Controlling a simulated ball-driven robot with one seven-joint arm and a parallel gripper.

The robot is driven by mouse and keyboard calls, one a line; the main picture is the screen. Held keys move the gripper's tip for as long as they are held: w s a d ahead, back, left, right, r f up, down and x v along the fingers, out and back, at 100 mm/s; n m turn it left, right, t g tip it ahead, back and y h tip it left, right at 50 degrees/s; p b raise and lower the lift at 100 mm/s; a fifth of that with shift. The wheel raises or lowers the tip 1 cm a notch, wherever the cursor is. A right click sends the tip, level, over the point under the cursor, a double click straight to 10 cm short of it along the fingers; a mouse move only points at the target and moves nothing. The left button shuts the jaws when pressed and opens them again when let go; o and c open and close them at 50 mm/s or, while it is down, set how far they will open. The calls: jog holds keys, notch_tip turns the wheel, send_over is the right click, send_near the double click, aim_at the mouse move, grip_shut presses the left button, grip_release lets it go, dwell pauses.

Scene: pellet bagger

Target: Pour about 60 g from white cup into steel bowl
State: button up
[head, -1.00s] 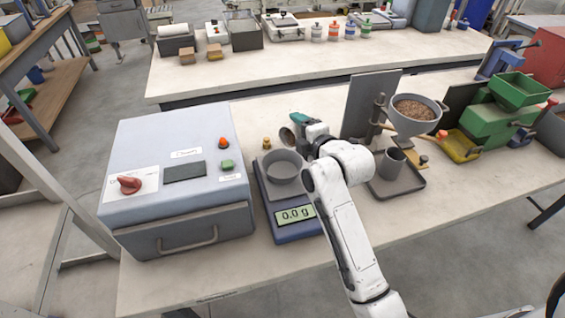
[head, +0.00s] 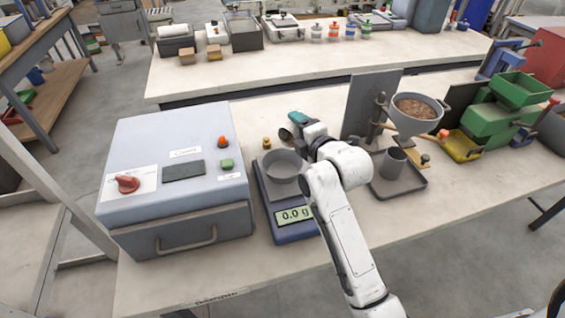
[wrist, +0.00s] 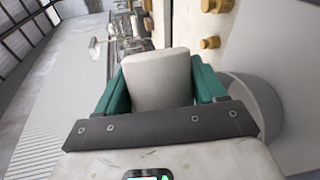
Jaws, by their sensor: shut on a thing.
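The steel bowl (head: 284,172) sits on the blue scale (head: 264,203), whose display (head: 294,215) reads 0.0 g. My gripper (head: 299,117), with teal fingers, is just behind and above the right side of the bowl. In the wrist view my gripper (wrist: 160,88) is shut on a pale, whitish body that appears to be the white cup (wrist: 158,78). In the head view only a small dark, round part of the cup (head: 286,134) shows left of the fingers, tilted. The cup's contents cannot be seen. A grey round shape, probably the bowl, fills the right of the wrist view.
A large grey machine (head: 175,165) with a red knob stands left of the scale. A small brass weight (head: 267,143) is behind the scale. To the right are a pellet-filled hopper (head: 417,123) and a tray (head: 412,188) with a grey cup. Green bins stand farther right.

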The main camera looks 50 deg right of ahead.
jog(key=shift+a+f+n+b, duration=0.25)
jog(key=shift+f+n+b, duration=0.2)
jog(key=shift+b, duration=0.5)
jog(key=shift+w+a+r+n+t+h+b, duration=0.1)
jog(key=shift+a+r+n+t+h+b, duration=0.4)
jog(key=shift+n, duration=0.45)
jog(key=shift+a+r+n+t+h+b, duration=0.25)
jog(key=shift+n+h+b, duration=0.3)
jog(key=shift+n, duration=0.35)
dwell(4.2)
